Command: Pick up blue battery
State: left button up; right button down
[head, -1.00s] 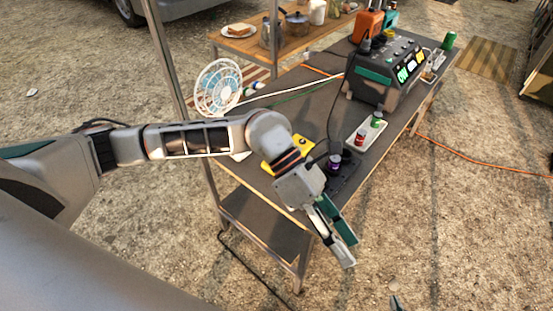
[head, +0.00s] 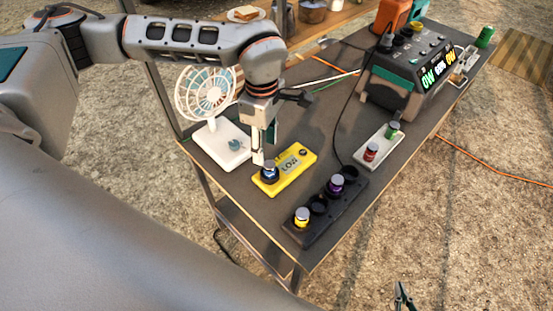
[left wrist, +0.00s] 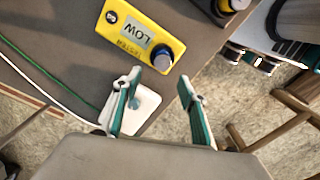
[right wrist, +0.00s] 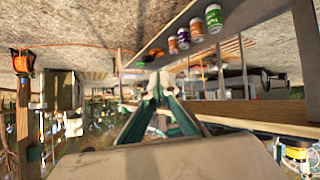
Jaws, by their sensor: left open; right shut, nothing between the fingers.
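The blue battery (head: 270,174) stands upright at the near-left end of the yellow tester (head: 298,172), whose display reads LOW. It also shows in the left wrist view (left wrist: 162,57), beyond the fingertips.
A white fan (head: 226,150) stands left of the tester. A black holder (head: 318,220) with yellow and purple batteries is at the near edge. A white tray (head: 380,150) holds red and green batteries. A power station (head: 405,85) stands behind.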

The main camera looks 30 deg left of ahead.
aim_at(269, 163)
pick_arm(q)
jog(key=shift+s+d+f, duration=0.1)
jog(key=shift+s+f, duration=0.1)
jog(key=shift+f, duration=0.45)
jog(key=shift+s+f, duration=0.15)
jog(key=shift+f, duration=0.45)
jog(key=f, duration=0.1)
jog(key=d+f, duration=0.1)
jog(key=f, duration=0.1)
jog(key=shift+w+f, duration=0.15)
jog(key=shift+f, duration=0.1)
jog(key=shift+a+f, duration=0.1)
jog(key=shift+f, duration=0.55)
pick_arm(e)
jog(key=shift+s+f, duration=0.2)
jog(key=shift+s, duration=0.4)
pick_arm(q)
jog(key=shift+c, duration=0.4)
grip_shut()
pick_arm(e)
jog(key=shift+f, duration=0.2)
